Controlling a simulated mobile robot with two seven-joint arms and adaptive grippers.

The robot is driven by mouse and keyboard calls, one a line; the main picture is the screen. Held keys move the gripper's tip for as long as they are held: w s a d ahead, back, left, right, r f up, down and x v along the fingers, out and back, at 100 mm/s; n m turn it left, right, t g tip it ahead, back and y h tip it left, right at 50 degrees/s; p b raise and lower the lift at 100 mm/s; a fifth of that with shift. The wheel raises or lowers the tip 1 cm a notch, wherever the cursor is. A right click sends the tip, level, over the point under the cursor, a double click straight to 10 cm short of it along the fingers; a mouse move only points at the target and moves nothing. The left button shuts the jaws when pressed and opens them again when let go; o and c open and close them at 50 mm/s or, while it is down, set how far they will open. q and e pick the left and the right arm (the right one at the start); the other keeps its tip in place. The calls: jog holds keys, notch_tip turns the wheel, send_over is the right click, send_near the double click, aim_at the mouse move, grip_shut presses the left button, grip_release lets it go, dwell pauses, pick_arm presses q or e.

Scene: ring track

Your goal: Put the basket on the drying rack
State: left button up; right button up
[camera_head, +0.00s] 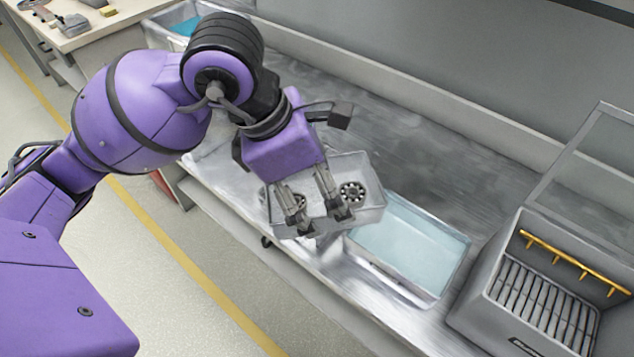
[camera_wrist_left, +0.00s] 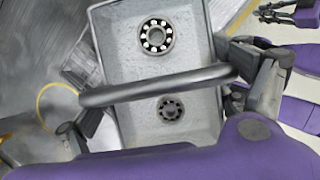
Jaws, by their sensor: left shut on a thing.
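The basket (camera_head: 370,198) is a grey open metal tray with a bar handle, and two round bearings lie in it. My left gripper (camera_head: 320,216) is shut on the basket's handle. The basket is held over the near edge of the bench, beside a basin of pale blue liquid (camera_head: 412,244). In the left wrist view the basket (camera_wrist_left: 190,108) and its dark handle (camera_wrist_left: 160,85) show close up. The drying rack (camera_head: 543,302), a grey box with a slatted floor, stands to the right, apart from the basket. A dark part of my right gripper (camera_wrist_left: 290,14) shows at the upper right.
A yellow bar with pegs (camera_head: 575,262) crosses the back of the rack, and a clear panel (camera_head: 592,165) stands upright above it. The metal bench (camera_head: 400,140) behind the basket is clear. Another table (camera_head: 100,28) with small items stands at the far left.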

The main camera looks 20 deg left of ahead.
pick_arm(q)
jog(key=n, duration=0.2)
jog(key=t, duration=0.1)
jog(key=shift+w+d+r+n+y, duration=0.15)
jog(key=shift+w+r+n+y, duration=0.15)
jog(key=shift+n+y, duration=0.1)
jog(key=shift+w, duration=0.1)
jog(key=shift+n, duration=0.3)
jog(key=w+a+f, duration=0.1)
jog(key=w+f, duration=0.2)
jog(key=w, duration=0.1)
jog(key=w+a+f, duration=0.2)
jog(key=w, duration=0.1)
jog(key=w+a+f, duration=0.2)
jog(key=w+f, duration=0.1)
jog(key=w, duration=0.1)
jog(key=shift+w+f+b, duration=0.3)
jog(key=shift+w+a+f, duration=0.1)
jog(key=shift+w+f, duration=0.2)
jog(key=shift+f, duration=0.05)
jog(key=f, duration=0.3)
jog(key=shift+w+a+f, duration=0.1)
jog(key=shift+w+f, duration=0.05)
jog(key=shift+w, duration=0.05)
jog(key=shift+f, duration=0.15)
